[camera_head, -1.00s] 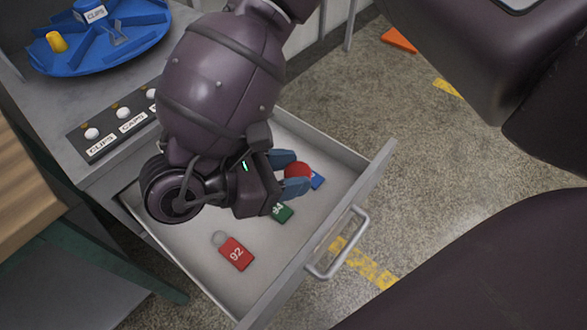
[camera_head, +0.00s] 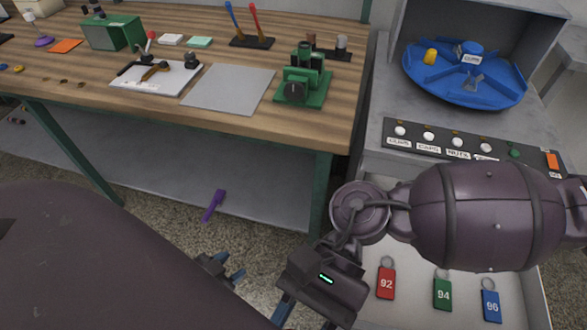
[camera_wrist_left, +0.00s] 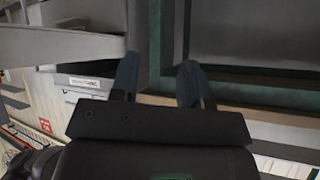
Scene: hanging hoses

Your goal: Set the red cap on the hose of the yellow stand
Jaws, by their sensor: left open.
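My left gripper (camera_head: 234,266) is at the lower middle of the head view, partly hidden behind a dark part of my body. Its blue fingers stand apart in the left wrist view (camera_wrist_left: 158,65), with nothing between them. My right arm comes in from the right over the open drawer (camera_head: 535,310). Its gripper (camera_head: 284,312) is low in the picture, left of the drawer. Its fingers are mostly cut off or hidden, so I cannot see what is between them. I see no red cap, yellow stand or hose now.
Red (camera_head: 386,284), green (camera_head: 443,293) and blue (camera_head: 491,305) number tags lie in the drawer. A blue divided tray (camera_head: 425,82) stands on the grey cabinet behind a button panel (camera_head: 412,149). The wooden bench (camera_head: 335,100) holds a green vise (camera_head: 303,85).

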